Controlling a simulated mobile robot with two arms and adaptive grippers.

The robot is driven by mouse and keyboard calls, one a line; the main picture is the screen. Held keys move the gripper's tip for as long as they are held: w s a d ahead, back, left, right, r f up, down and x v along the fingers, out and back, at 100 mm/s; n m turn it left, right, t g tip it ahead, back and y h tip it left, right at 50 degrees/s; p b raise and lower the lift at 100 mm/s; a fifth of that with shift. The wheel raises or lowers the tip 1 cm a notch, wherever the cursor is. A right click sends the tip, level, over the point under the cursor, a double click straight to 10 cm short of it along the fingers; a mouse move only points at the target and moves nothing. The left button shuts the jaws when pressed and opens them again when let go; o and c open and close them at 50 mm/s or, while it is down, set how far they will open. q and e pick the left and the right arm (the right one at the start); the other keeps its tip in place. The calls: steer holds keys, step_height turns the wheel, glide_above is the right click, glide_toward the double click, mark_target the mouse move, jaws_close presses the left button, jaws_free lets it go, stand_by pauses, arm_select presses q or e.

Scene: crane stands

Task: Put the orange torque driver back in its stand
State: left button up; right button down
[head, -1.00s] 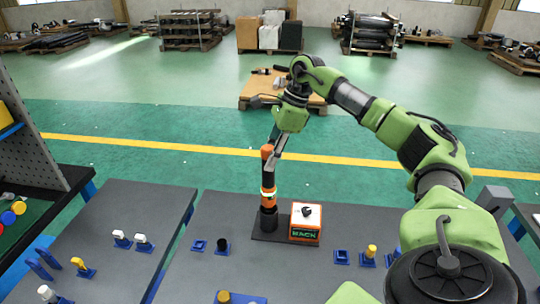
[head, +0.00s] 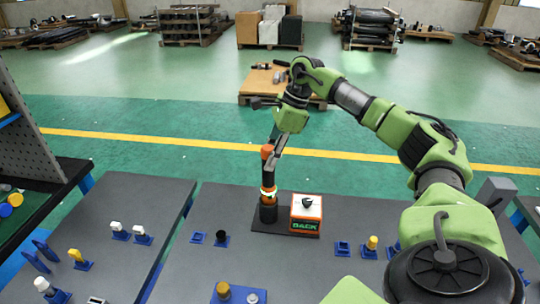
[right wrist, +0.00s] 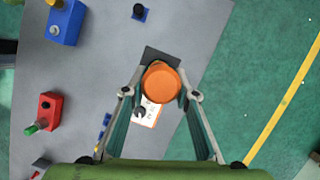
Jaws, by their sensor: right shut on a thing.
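The torque driver (head: 267,178) stands upright in the head view, with an orange top, a dark body and an orange band low down. Its lower end meets the black cup of its stand (head: 268,214); I cannot tell how deep it sits. The stand's dark plate also carries an orange box (head: 305,213) with a white top and a black knob. My right gripper (head: 273,154) is shut on the driver near its top. In the right wrist view the round orange end of the driver (right wrist: 161,82) lies between the two fingers and hides most of the stand. My left gripper is not in view.
Small blue holders stand on the grey table, some empty, one with a yellow-topped piece (head: 371,243). A blue block (head: 238,293) is at the front. A second table (head: 130,205) and a pegboard rack (head: 30,120) are on the left. The table behind the stand is clear.

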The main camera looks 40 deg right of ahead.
steer(key=shift+f+b, duration=0.6)
steer(key=shift+f, duration=0.4)
steer(key=c, duration=1.6)
jaws_free()
steer(key=shift+r, duration=0.1)
steer(key=shift+c, duration=0.2)
steer(key=shift+o, duration=0.6)
steer(key=shift+s, duration=0.1)
steer(key=p+v, duration=0.3)
steer(key=v, duration=0.1)
steer(key=shift+d+r+p, duration=0.1)
steer(key=shift+r+p, duration=0.25)
steer(key=shift+r, duration=0.1)
